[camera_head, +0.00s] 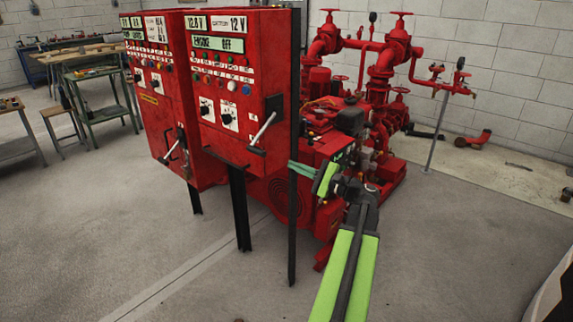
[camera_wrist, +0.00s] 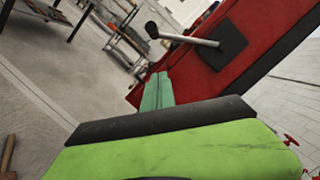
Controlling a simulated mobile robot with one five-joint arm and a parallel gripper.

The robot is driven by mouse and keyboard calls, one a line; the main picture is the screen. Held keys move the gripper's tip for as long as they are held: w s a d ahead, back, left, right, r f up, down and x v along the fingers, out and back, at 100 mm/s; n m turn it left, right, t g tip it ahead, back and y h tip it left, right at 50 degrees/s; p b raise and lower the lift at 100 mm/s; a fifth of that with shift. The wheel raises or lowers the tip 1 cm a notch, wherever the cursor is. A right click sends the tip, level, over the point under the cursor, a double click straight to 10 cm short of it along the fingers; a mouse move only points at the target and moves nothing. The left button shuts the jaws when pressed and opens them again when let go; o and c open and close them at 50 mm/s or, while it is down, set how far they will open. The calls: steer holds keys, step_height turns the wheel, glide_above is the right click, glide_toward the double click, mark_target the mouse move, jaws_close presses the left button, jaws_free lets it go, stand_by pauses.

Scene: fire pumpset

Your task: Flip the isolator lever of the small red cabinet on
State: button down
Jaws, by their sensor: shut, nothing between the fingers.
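Two red cabinets stand side by side on black posts in the head view, and I cannot tell for sure which is the small one. The right cabinet (camera_head: 235,85) has an isolator lever (camera_head: 263,131) on a black plate, its silver shaft slanting down-left to a dark grip. The left cabinet (camera_head: 160,100) has a similar lever (camera_head: 173,149). My gripper (camera_head: 292,164) is shut and empty, right of and below the right cabinet's lever. In the wrist view, the closed green fingers (camera_wrist: 160,78) point toward a red cabinet (camera_wrist: 205,72), below its lever (camera_wrist: 185,39), visibly apart from it.
The red pump set (camera_head: 330,150) with pipes fills the space behind my gripper. Workbenches (camera_head: 95,95) stand at the far left. The floor in front is clear.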

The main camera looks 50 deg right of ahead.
steer(key=w+a+r+p, duration=0.3)
steer(key=w+a, duration=0.1)
steer(key=w, duration=0.4)
steer(key=shift+a+r, duration=0.15)
steer(key=shift+a, duration=0.05)
